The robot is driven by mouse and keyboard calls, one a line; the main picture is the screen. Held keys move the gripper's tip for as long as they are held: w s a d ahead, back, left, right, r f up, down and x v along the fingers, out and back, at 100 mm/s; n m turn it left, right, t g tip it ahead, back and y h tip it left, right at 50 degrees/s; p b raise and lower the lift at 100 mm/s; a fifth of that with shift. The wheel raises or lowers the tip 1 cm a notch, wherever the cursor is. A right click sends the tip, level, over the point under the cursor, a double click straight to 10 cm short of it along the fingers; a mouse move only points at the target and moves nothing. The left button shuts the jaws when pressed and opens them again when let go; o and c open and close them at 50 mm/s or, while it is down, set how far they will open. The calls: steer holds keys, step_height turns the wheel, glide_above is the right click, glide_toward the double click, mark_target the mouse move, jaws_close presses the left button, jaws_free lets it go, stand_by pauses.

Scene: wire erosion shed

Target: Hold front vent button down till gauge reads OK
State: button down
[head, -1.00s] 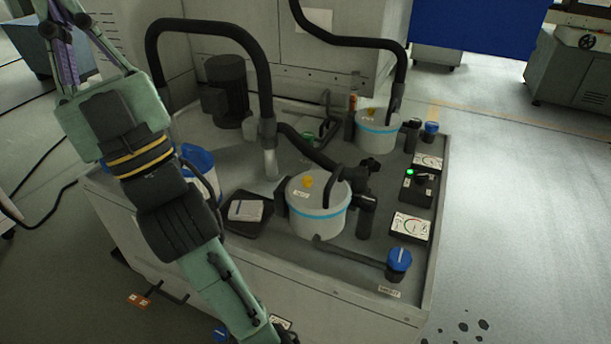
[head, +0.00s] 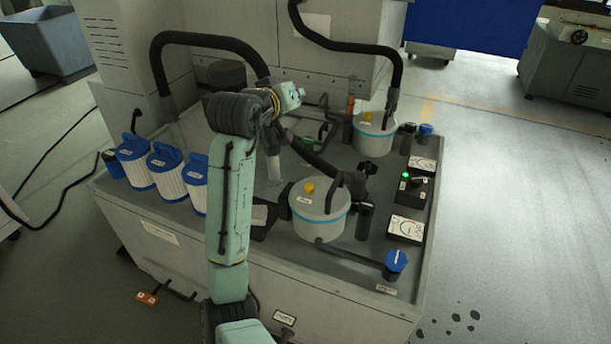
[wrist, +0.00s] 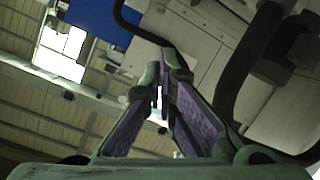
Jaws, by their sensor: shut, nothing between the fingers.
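The front pot (head: 318,222) is white with a blue band and stands at the front of the bench top. A yellow button (head: 309,188) sits on its lid. The front gauge (head: 406,228) lies to its right; its reading is too small to make out. My gripper (wrist: 158,98) shows in the wrist view, its purple-lined fingers meeting at the tips with nothing held, pointing up toward the ceiling. In the head view my arm's end is behind and left of the front pot, raised and apart from the button; its fingertips are not clear there.
The rear pot (head: 375,136) has its own yellow button (head: 367,115) and a rear gauge (head: 422,165). A switch box (head: 413,188) shows a green light. A black hose (head: 210,40) arches behind my arm. Several blue-capped filters (head: 135,163) stand at left. A blue knob (head: 396,260) is front right.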

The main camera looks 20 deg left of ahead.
steer(key=s+d+f+g+h, duration=0.1)
steer(key=f+g, duration=0.2)
steer(key=f, duration=0.2)
steer(key=s+d+f+g+h+p, duration=0.1)
steer(key=d+f+g+h, duration=0.1)
steer(key=f, duration=0.3)
steer(key=shift+s+d+f+g, duration=0.2)
steer(key=shift+d+f+g, duration=0.1)
steer(key=shift+f+g, duration=0.15)
steer(key=b, duration=0.6)
glide_above(307, 184)
step_height(307, 184, down, 7)
steer(key=shift+f, duration=0.1)
steer(key=shift+f+b, duration=0.35)
steer(key=shift+f, duration=0.4)
steer(key=shift+f, duration=0.4)
steer(key=shift+s+f, duration=0.1)
steer(key=shift+f, duration=0.5)
stand_by(1.0)
